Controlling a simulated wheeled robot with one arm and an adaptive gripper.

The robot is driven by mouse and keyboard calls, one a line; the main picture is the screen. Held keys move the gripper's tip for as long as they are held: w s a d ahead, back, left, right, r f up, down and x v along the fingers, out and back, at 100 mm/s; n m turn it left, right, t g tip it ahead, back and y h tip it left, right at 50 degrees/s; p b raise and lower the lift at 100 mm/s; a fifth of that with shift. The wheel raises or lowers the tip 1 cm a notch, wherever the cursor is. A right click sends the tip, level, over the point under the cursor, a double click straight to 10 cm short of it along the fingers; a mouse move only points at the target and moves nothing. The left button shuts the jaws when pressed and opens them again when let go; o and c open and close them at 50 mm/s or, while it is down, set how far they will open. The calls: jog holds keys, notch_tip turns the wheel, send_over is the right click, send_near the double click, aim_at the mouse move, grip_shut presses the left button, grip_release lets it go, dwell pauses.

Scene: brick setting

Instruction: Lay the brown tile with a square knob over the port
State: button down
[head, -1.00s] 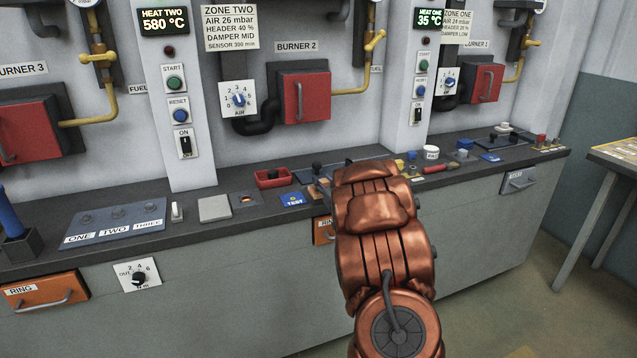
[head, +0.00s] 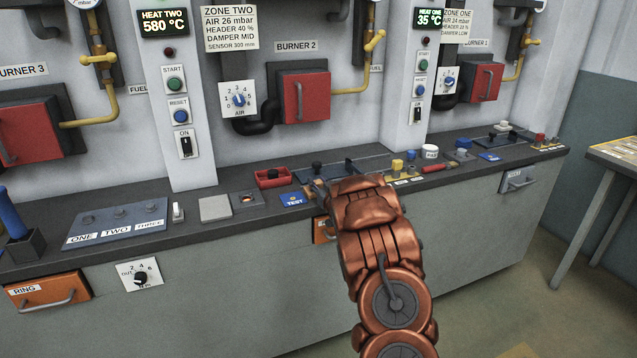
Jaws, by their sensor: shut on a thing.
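The port looks to be the small dark plate with a round orange-brown opening (head: 246,199), set in the dark bench top. It is uncovered, and a plain grey square plate (head: 214,208) is on its left. My gripper (head: 321,191) is low over the bench, right of the port and just past the blue TEST plate (head: 293,199). My copper arm hides most of it. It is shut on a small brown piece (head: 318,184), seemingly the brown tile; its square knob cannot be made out.
A red tray (head: 272,178) and a black-knobbed panel (head: 318,168) stand behind. A white rocker switch (head: 178,212) and a blue-grey ONE-TWO-THREE panel (head: 117,222) lie left. Yellow and red fittings (head: 397,167) stand right. An orange drawer front (head: 324,230) is below the bench edge.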

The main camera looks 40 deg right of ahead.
jog(key=shift+f, duration=0.3)
jog(key=c, duration=0.8)
grip_release()
jog(key=shift+s+r, duration=0.15)
jog(key=shift+r, duration=0.05)
jog(key=shift+b+v, duration=0.95)
jog(key=shift+v, duration=4.95)
jog(key=shift+a, duration=0.1)
